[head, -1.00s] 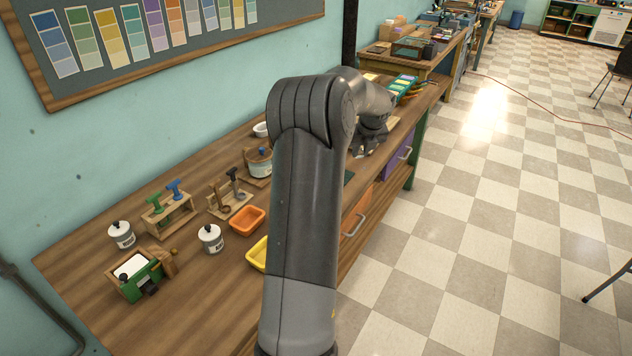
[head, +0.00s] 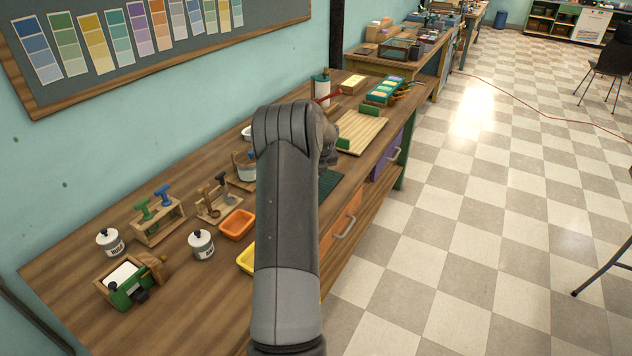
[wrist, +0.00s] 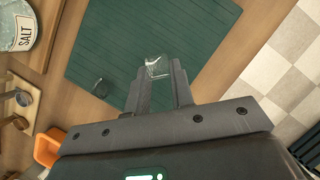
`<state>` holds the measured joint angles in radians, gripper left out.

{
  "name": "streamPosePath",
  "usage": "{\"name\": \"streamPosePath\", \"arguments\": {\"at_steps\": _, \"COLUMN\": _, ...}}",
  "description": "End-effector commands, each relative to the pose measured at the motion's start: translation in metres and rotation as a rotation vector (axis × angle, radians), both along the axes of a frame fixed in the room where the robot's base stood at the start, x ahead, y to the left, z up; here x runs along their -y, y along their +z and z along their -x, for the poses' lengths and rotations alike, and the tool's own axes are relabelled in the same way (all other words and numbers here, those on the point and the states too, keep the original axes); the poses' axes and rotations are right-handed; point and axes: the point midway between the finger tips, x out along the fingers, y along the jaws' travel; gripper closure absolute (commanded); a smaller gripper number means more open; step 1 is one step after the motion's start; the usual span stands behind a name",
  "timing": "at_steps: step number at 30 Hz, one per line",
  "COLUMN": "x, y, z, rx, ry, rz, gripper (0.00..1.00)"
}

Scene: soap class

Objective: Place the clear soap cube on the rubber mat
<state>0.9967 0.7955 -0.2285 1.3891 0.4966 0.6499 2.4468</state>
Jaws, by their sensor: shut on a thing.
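The clear soap cube (wrist: 158,66) is between the fingertips of my gripper (wrist: 158,76) in the wrist view, and the gripper is shut on it. Beneath the gripper is the dark green ribbed rubber mat (wrist: 205,28). The cube appears above the mat's surface; the exact gap cannot be told. A small dark outline (wrist: 98,87) shows on the mat to the left, too faint to identify. In the head view, part of the mat (head: 328,184) shows right of my arm, which hides the gripper's tips and the cube.
A salt tub (wrist: 22,28) stands left of the mat, with an orange tray (wrist: 48,146) nearby. In the head view, a wooden board (head: 362,132) lies beyond the mat. A yellow tray (head: 246,260) is partly behind my arm. The bench edge and floor are to the right.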

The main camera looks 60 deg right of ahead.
Motion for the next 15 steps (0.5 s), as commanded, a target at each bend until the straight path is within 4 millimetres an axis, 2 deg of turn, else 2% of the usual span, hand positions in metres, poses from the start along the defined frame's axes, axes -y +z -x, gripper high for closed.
{"name": "streamPosePath", "arguments": {"at_steps": 5, "x": 0.000, "y": -0.011, "z": -0.002, "rx": -0.001, "ry": -0.003, "rz": -0.002, "gripper": 1.00}}
{"name": "streamPosePath", "arguments": {"at_steps": 11, "x": 0.000, "y": -0.040, "z": -0.002, "rx": -0.001, "ry": -0.002, "rz": -0.002, "gripper": 1.00}}
{"name": "streamPosePath", "arguments": {"at_steps": 15, "x": 0.000, "y": -0.042, "z": -0.002, "rx": 0.000, "ry": -0.001, "rz": 0.000, "gripper": 1.00}}
